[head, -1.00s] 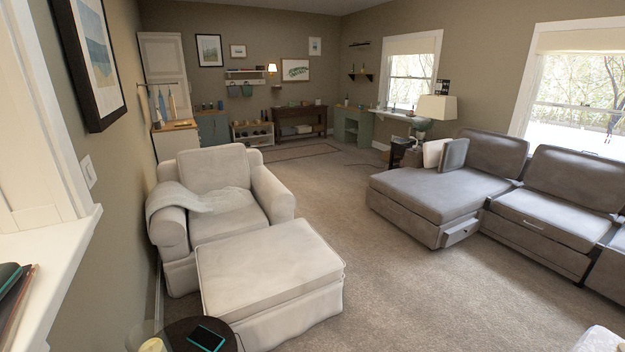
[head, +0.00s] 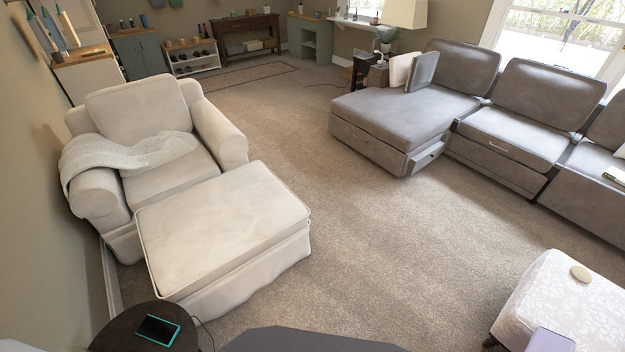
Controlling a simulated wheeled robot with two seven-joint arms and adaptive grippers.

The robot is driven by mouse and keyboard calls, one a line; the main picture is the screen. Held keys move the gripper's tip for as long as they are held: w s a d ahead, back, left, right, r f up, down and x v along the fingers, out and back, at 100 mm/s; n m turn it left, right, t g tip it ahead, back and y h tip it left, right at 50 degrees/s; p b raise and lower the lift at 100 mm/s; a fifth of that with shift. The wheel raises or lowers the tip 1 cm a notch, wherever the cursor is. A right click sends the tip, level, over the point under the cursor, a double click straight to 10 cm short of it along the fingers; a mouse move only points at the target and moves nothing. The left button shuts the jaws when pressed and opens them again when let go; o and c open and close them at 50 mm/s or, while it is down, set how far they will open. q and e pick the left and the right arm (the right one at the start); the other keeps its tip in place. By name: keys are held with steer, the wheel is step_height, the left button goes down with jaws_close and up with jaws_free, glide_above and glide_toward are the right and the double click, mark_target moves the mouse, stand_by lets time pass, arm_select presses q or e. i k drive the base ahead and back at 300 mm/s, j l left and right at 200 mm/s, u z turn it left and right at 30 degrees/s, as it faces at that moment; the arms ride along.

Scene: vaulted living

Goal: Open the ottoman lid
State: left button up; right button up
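A cream slipcovered ottoman (head: 222,225) stands in front of the matching armchair, left of the middle in the head view. Its padded top lies flat on the skirted base, with a seam line around the edge, and looks shut. A second low seat with a pale floral cover (head: 570,308), possibly also an ottoman, is at the bottom right. A round beige object (head: 580,273) and a lilac item (head: 550,340) are on or by it. Neither of my grippers is in view.
A cream armchair (head: 150,130) with a throw stands behind the cream ottoman. A dark round side table (head: 120,333) with a teal-edged device (head: 158,330) is close at bottom left. A grey sectional sofa (head: 400,115) is on the right. Open carpet (head: 375,235) lies between.

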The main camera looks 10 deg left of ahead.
mark_target(194, 236)
steer(key=i+z, duration=0.45)
steer(key=i, duration=0.3)
steer(key=i+z, duration=0.1)
steer(key=i, duration=0.35)
steer(key=i+l+u, duration=0.25)
steer(key=i, duration=0.3)
steer(key=i+l+u, duration=0.15)
steer(key=u, duration=0.25)
steer(key=i+l+u, duration=0.2)
steer(key=i+u, duration=0.2)
steer(key=i+l+u, duration=0.15)
steer(key=l+u, duration=0.25)
steer(key=i+l+u, duration=0.15)
steer(key=u, duration=0.25)
steer(key=i+l+u, duration=0.15)
steer(key=l, duration=0.2)
steer(key=i+l+u, duration=0.15)
steer(key=l, duration=0.15)
steer(key=k, duration=0.05)
